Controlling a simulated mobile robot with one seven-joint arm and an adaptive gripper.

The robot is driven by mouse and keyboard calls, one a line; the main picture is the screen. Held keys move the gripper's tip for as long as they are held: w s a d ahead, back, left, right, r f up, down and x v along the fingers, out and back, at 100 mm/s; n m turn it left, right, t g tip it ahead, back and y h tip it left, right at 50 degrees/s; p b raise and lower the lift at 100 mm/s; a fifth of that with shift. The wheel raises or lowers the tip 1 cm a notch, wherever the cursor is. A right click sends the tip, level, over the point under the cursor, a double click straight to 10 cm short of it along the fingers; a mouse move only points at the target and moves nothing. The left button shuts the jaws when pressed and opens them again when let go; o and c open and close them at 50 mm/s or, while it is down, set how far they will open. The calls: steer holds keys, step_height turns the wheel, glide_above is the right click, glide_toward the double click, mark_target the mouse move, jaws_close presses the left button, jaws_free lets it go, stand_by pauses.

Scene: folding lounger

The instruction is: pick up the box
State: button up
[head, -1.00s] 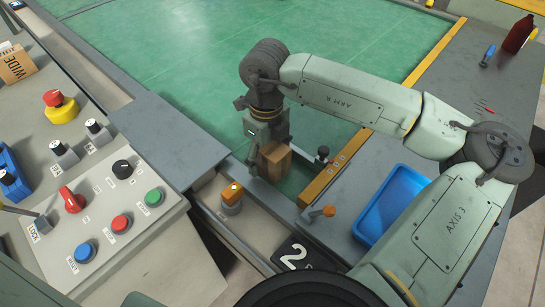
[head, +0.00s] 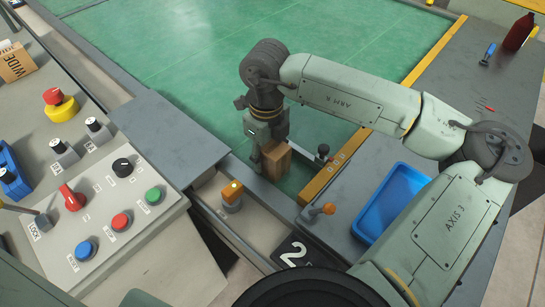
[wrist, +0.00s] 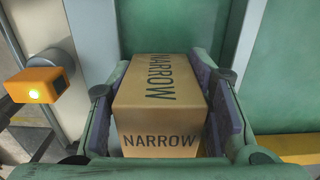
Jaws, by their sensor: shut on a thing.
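The box (head: 276,161) is a small brown carton at the near edge of the green surface (head: 230,50). In the wrist view the box (wrist: 158,108) has "NARROW" printed on its top and near face. My gripper (head: 266,158) is over it, pointing down. In the wrist view the two purple-padded fingers of my gripper (wrist: 160,110) lie along the left and right sides of the box, shut on it. The box's underside is hidden, so I cannot tell whether it touches the surface.
A sensor with an orange top (head: 232,192) stands left of the box. A yellow-edged rail (head: 330,176) and a blue tray (head: 392,203) are to the right. A control panel (head: 100,220) with several buttons fills the left. The green surface beyond is clear.

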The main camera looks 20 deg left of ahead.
steer(key=shift+w+a+b, duration=0.15)
steer(key=shift+a+b, duration=0.25)
steer(key=shift+c, duration=0.4)
steer(key=shift+r, duration=0.2)
steer(key=shift+r+p, duration=1.4)
steer(key=shift+r, duration=2)
